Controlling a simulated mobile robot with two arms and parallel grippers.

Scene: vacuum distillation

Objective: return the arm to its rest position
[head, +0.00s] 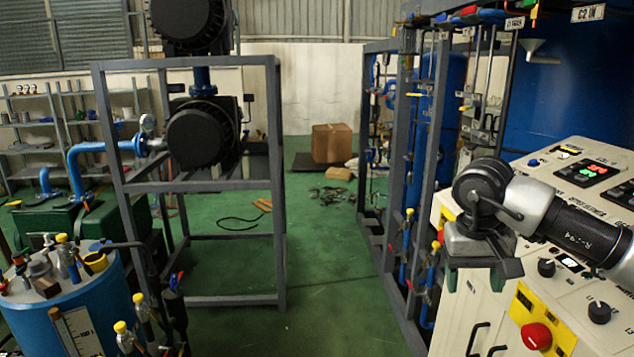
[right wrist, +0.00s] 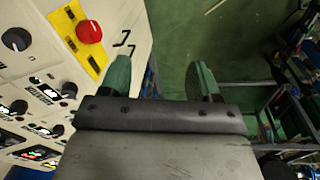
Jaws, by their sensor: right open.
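My right gripper (head: 476,277) is at the right of the head view, in front of the white control panel (head: 565,180). Its arm comes in from the right edge. In the right wrist view the two green fingers of the right gripper (right wrist: 162,78) stand well apart with nothing between them. The red emergency button (head: 536,336) on its yellow plate lies below the gripper in the head view. The same red button (right wrist: 89,32) shows left of the fingers in the right wrist view, apart from them. My left gripper is not in view.
A grey pipe frame (head: 398,180) with blue valves stands left of the gripper. A blue tank (head: 588,85) rises behind the panel. A pump frame (head: 281,180) and a blue drum (head: 30,325) stand at left.

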